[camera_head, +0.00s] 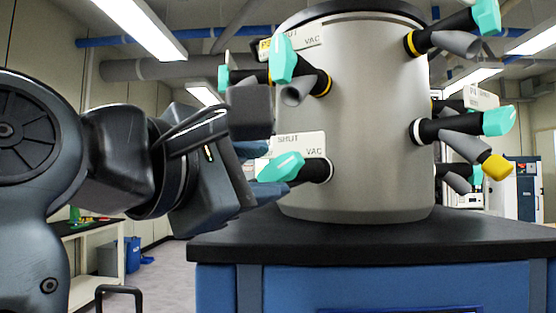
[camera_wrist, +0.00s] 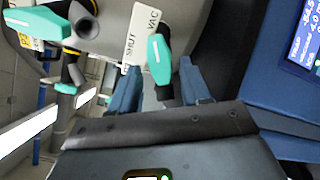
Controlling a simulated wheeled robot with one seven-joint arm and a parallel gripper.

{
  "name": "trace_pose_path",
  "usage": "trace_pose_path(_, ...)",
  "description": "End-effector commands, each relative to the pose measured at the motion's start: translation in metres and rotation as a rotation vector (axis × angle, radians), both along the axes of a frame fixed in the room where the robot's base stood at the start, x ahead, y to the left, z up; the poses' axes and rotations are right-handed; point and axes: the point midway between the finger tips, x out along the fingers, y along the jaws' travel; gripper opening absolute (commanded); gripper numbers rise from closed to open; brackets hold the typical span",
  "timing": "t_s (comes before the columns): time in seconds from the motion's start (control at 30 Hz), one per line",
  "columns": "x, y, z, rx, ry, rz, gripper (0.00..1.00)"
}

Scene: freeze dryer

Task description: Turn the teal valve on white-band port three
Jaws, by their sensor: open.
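The lower-left port on the grey drum has a white band (camera_head: 330,169), a black stem and a teal valve handle (camera_head: 281,167). A SHUT/VAC label plate (camera_head: 298,143) stands behind it. My gripper (camera_head: 262,169) is open beside this handle, with its blue fingers partly hidden by my wrist. In the wrist view the same teal handle (camera_wrist: 159,58) lies ahead, between the two finger tips (camera_wrist: 160,68), with no clear contact. On the right, another white-banded port (camera_head: 416,131) carries a teal handle (camera_head: 498,120). Port numbers are not readable.
Above is a yellow-banded port with a teal handle (camera_head: 281,58), close over my wrist. More ports with teal handles and a yellow cap (camera_head: 497,167) stick out at right. The drum (camera_head: 370,120) stands on a black top (camera_head: 400,235) over a blue cabinet (camera_head: 380,285).

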Motion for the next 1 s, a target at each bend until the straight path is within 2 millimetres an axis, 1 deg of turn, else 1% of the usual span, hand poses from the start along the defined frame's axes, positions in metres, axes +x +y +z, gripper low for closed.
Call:
trace_pose_path(0.1, 0.011, -0.007, 0.001, -0.002, 0.0, 0.0, 0.47)
trace_pose_path(0.2, 0.015, -0.009, 0.001, -0.002, -0.001, 0.0, 0.47)
trace_pose_path(0.5, 0.017, -0.01, 0.0, -0.001, 0.0, 0.001, 0.46)
trace_pose_path(0.9, 0.017, -0.01, 0.0, -0.001, 0.0, 0.001, 0.08)
trace_pose_path(1.0, 0.017, -0.01, 0.0, -0.001, 0.001, 0.0, 0.0)
